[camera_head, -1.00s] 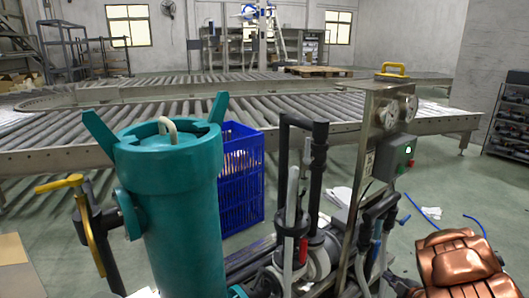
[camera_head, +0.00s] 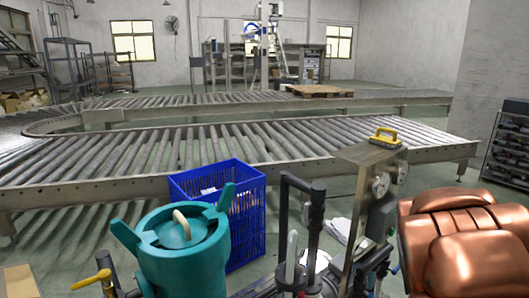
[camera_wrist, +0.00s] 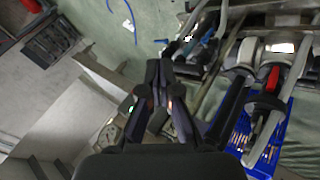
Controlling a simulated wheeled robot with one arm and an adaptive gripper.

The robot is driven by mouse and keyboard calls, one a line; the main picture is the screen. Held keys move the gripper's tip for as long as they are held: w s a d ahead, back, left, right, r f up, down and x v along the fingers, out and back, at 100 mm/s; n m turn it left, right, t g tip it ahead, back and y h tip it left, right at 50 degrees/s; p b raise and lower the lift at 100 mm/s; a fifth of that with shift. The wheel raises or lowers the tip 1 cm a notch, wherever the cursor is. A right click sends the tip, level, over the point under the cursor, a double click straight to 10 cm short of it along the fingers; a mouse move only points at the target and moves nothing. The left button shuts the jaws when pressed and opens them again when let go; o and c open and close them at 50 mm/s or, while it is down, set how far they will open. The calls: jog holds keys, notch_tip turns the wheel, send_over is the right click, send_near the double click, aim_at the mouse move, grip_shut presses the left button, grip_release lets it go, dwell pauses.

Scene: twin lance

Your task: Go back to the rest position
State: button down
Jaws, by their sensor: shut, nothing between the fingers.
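My gripper (camera_wrist: 159,78) shows in the wrist view as dark fingers close together, with nothing between them. It hangs over green floor beside the pump equipment. My gripper does not show in the head view. The copper-coloured part (camera_head: 465,245) at the lower right of the head view looks like my own arm. The wrist view looks down on black pipes, pale tubes and part of the blue crate (camera_wrist: 280,135) at the right.
In the head view, a teal vessel (camera_head: 183,265) stands in front, with a blue crate (camera_head: 243,240) behind it. Black pipes (camera_head: 317,215) and a metal post with a yellow handle (camera_head: 385,136) stand to the right. A roller conveyor (camera_head: 330,165) crosses behind. A shelf rack (camera_head: 508,150) stands far right.

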jog(key=s+a+r+m+g+y+p, duration=0.1)
jog(key=s+a+r+g+y+p, duration=0.2)
jog(key=s+a+r+p, duration=0.4)
jog(key=s+a+r+m+g+y+p, duration=0.1)
jog(key=s+a+r+g+y+p, duration=0.2)
jog(key=s+a+r+p, duration=0.4)
jog(key=s+a+r, duration=0.2)
jog(key=s+a, duration=0.3)
jog(key=s, duration=0.2)
jog(key=s+a+r+g, duration=0.1)
jog(key=s+a+r, duration=0.2)
jog(key=s+a, duration=0.3)
jog(key=shift+s+m, duration=0.3)
jog(key=shift+s, duration=0.1)
